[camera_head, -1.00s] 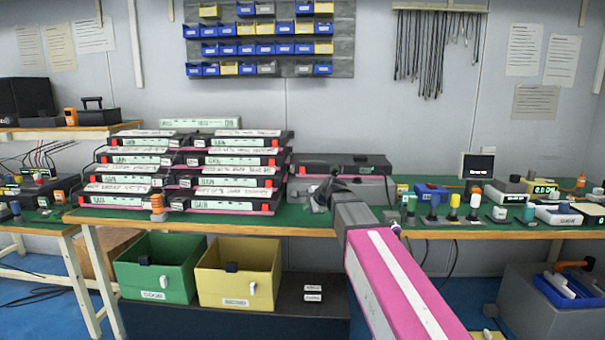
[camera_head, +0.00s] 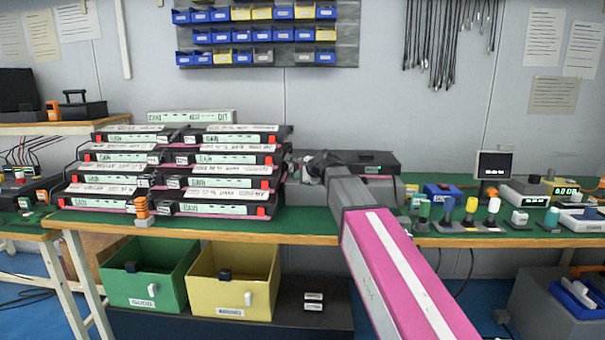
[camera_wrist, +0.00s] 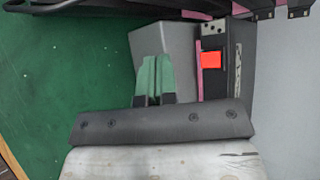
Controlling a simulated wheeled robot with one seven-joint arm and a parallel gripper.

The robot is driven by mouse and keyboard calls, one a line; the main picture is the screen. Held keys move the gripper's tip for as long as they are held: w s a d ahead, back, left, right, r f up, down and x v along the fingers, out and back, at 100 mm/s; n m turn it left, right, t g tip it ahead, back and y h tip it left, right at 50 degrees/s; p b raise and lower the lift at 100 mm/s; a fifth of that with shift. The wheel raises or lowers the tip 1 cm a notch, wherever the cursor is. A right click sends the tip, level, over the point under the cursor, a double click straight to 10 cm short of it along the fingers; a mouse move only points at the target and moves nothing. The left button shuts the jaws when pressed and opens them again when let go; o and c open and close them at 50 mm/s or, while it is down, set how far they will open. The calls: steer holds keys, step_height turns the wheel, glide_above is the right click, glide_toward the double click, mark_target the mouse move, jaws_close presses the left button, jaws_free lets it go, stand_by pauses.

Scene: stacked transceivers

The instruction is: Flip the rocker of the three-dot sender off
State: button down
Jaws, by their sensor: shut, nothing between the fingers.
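Stacked transceivers (camera_head: 190,184) with red rockers and labels fill the table left of my gripper. An orange stack light (camera_head: 141,208) stands at the front edge. Small coloured knobs and devices (camera_head: 470,210) crowd the table on the right. Green (camera_head: 135,290) and yellow bins (camera_head: 215,295) sit below.

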steer(key=shift+w, duration=0.1)
steer(key=shift+w+d+f, duration=0.1)
steer(key=shift+w+f, duration=0.15)
steer(key=shift+w, duration=1.15)
steer(key=shift+w+f, duration=0.2)
steer(key=shift+w, duration=1.2)
steer(key=shift+w+d+f, duration=0.1)
steer(key=shift+w+f, duration=0.15)
steer(key=shift+w, duration=1.15)
steer(key=shift+w, duration=0.15)
steer(key=shift+w, duration=0.3)
steer(key=shift+w+f, duration=0.1)
steer(key=shift+w, duration=0.25)
steer(key=shift+s, duration=0.1)
steer(key=shift+s, duration=0.7)
steer(key=shift+s, duration=0.1)
steer(key=shift+s+a+r, duration=0.1)
steer(key=shift+s+r, duration=0.05)
steer(key=shift+s, duration=0.65)
steer(key=shift+s+r, duration=0.2)
steer(key=shift+s, duration=0.6)
steer(key=shift+s+a+r, duration=0.1)
steer(key=shift+s+r, duration=0.05)
steer(key=shift+s, duration=0.65)
